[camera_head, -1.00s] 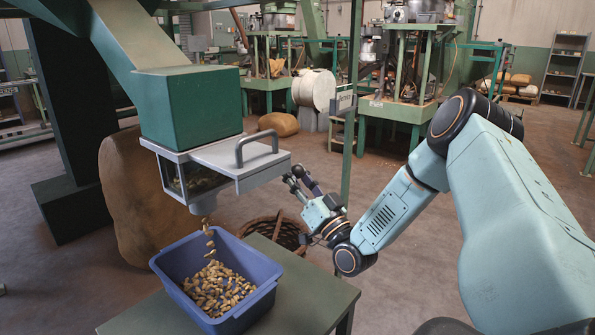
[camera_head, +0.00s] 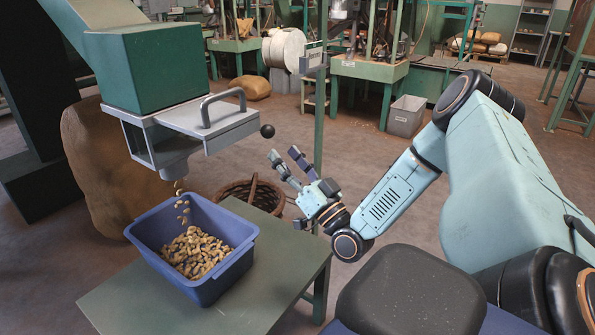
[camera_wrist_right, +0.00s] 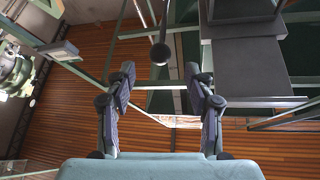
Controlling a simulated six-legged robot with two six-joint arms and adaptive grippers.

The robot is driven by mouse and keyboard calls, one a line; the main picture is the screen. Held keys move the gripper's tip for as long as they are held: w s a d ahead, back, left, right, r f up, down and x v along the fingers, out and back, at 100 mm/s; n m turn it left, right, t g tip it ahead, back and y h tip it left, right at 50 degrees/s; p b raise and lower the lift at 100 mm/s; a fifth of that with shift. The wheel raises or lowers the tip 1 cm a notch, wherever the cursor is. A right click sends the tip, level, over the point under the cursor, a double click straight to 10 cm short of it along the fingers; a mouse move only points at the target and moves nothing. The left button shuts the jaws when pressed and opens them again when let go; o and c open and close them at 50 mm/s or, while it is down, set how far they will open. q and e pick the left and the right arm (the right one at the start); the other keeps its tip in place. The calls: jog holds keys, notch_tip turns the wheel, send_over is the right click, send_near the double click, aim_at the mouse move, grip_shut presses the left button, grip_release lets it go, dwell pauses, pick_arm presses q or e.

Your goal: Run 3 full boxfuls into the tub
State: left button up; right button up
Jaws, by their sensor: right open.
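The blue tub (camera_head: 222,278) stands on a green table, with a heap of nuts (camera_head: 197,252) inside. A few nuts are falling into it from the spout (camera_head: 173,168) under the grey box (camera_head: 150,140). The box hangs below the green hopper (camera_head: 166,70); no nuts show through its side. A grey slide with a bar handle (camera_head: 222,106) sits at its right. A black ball knob (camera_head: 267,131) is right of the slide; the wrist view also shows it on a rod (camera_wrist_right: 160,54). My right gripper (camera_head: 283,154) is open and empty, just below and apart from the knob. My left gripper is out of view.
The green table (camera_head: 257,297) has bare room right of the tub. A wicker basket (camera_head: 253,190) stands on the floor behind it, and a brown sack (camera_head: 95,175) at the left. A green post (camera_head: 320,130) rises behind my right gripper.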

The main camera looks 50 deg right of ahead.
jog(key=shift+v, duration=2.05)
jog(key=shift+r, duration=0.1)
